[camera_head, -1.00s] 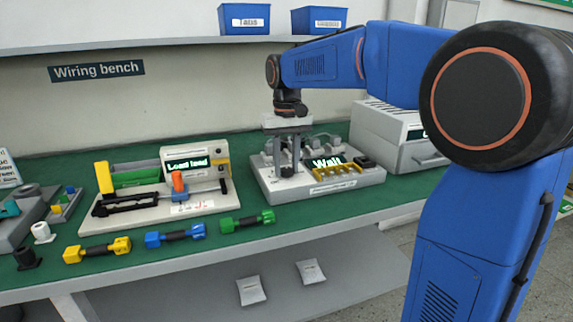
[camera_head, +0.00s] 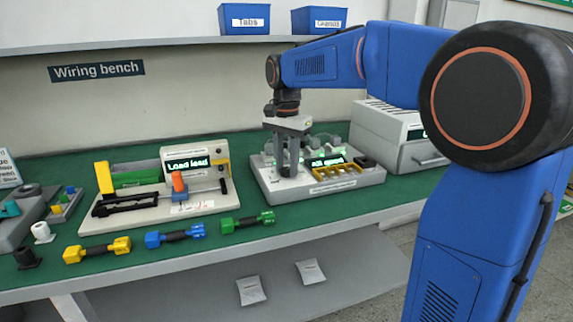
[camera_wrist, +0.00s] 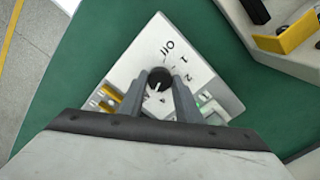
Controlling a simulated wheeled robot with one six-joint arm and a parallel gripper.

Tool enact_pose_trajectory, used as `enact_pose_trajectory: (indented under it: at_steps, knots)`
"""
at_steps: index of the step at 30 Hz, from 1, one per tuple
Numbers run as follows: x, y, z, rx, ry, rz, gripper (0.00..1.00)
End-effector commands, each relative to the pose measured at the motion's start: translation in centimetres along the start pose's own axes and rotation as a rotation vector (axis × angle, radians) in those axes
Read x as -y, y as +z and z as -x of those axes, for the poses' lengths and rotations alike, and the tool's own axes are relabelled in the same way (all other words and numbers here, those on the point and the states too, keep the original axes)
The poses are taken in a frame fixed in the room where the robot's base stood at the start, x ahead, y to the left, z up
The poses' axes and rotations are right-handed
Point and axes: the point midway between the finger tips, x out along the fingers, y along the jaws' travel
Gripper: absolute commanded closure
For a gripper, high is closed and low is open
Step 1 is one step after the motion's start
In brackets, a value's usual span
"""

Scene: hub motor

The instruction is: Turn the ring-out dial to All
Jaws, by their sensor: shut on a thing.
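The ring-out dial is a small round black knob (camera_wrist: 158,81) on the pale top of the ring-out unit, which also shows in the head view (camera_head: 268,181). My gripper (camera_wrist: 160,76) points down over the unit, with its two grey fingers shut on either side of the dial. In the head view my gripper (camera_head: 288,172) stands at the unit's left part and hides the dial. Printed marks (camera_wrist: 167,48) curve around the dial in the wrist view. A white line shows on the knob, but which mark it points to is unclear. The unit's screen (camera_head: 328,160) shows green text starting with "All".
A "Load lead" fixture (camera_head: 150,208) with an orange handle stands left of the unit. A grey box (camera_head: 395,140) stands behind it to the right. Yellow (camera_head: 97,250), blue (camera_head: 175,235) and green (camera_head: 247,222) leads lie along the bench front.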

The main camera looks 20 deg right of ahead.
Motion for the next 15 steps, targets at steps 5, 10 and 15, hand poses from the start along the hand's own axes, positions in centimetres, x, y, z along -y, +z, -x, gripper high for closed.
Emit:
enact_pose_trajectory:
  at_steps: [5, 10, 15]
  knots:
    - [0.06, -0.07, 0.10, -0.002, -0.003, -0.098, 0.92]
    - [0.06, -0.08, 0.11, -0.002, -0.003, -0.157, 0.92]
    - [0.06, -0.08, 0.11, -0.002, -0.003, -0.186, 0.92]
